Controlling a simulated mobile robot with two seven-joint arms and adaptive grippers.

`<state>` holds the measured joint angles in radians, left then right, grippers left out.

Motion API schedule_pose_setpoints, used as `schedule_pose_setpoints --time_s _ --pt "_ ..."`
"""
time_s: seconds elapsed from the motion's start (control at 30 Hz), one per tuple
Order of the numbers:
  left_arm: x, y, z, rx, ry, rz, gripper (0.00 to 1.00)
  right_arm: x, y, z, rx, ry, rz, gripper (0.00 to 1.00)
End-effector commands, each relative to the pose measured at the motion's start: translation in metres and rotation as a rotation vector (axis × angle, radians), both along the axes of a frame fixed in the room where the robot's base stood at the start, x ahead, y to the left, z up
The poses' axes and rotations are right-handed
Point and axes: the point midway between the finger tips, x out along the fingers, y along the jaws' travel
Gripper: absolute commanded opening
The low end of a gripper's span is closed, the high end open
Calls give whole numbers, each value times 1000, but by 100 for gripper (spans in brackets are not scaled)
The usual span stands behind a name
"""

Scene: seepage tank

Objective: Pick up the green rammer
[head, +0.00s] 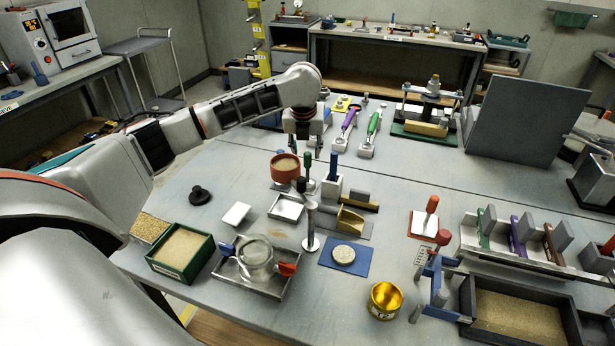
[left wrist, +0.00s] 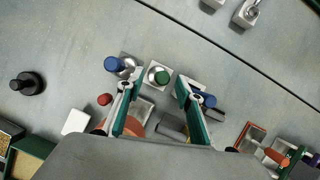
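The green rammer (head: 307,160) stands upright on the table, with its dark green handle on top. From above, in the left wrist view, the green handle top (left wrist: 162,77) shows over a pale square block. My left gripper (head: 308,145) is above and around the handle's position. In the left wrist view my left gripper (left wrist: 158,80) has its two green-lined fingers spread wide, with the green handle between the tips and nothing touching it that I can see. How far the fingertips are above the handle is unclear. My right gripper is not in view.
Blue-handled tools stand close on both sides, one at left (left wrist: 115,64) and one at right (head: 333,165). A red-brown pot (head: 285,172) and a metal rod on a disc foot (head: 311,243) are near. Purple and green-handled tools (head: 373,122) lie behind. The table's left back is clear.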

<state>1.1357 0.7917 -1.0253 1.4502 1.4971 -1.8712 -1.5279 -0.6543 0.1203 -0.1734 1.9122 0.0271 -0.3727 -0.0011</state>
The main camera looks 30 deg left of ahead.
Motion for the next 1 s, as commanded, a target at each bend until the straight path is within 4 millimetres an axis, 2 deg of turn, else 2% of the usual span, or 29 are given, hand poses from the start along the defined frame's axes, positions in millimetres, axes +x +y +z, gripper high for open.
schedule_pose_setpoints --time_s 0.1,0.2,0.53,0.57,0.67,0.7,1.0 --pt "4 -2 -20 -1 4 -1 36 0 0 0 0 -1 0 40" --pt "8 1 -30 -1 3 0 36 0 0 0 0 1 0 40" --pt "11 2 -36 0 0 -1 36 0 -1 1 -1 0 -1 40" --pt "11 2 -36 0 0 -1 31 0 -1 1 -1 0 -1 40" --pt "11 2 -36 0 0 -1 5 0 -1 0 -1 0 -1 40" --pt "11 2 -36 0 0 -1 0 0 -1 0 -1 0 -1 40" --pt "12 2 -35 -1 -3 -1 0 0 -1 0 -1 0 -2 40"
